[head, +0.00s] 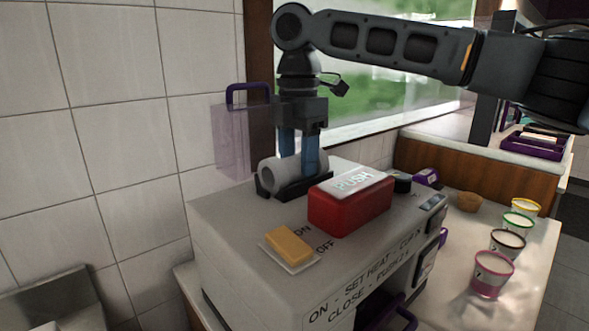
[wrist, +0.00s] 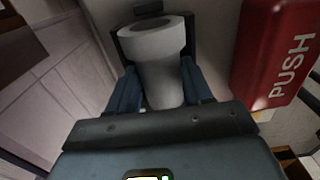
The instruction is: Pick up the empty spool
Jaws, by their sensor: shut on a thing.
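The empty spool (head: 282,174) is a pale grey hollow cylinder lying on its side in a black holder (head: 266,191) on top of the white machine. Its open end faces front left in the head view. My gripper (head: 298,172) points straight down with its blue fingers on either side of the spool. In the wrist view the spool (wrist: 160,62) sits between the two fingers (wrist: 160,85), which are shut on it. The spool still appears to be in the holder. Its lower side is hidden.
A red box marked PUSH (head: 345,206) stands close to the right of the spool. A yellow block switch (head: 288,244) is at the front of the machine top (head: 228,211). A translucent purple panel (head: 231,140) stands behind left. Several cups, including a pink one (head: 491,276), stand on the right counter.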

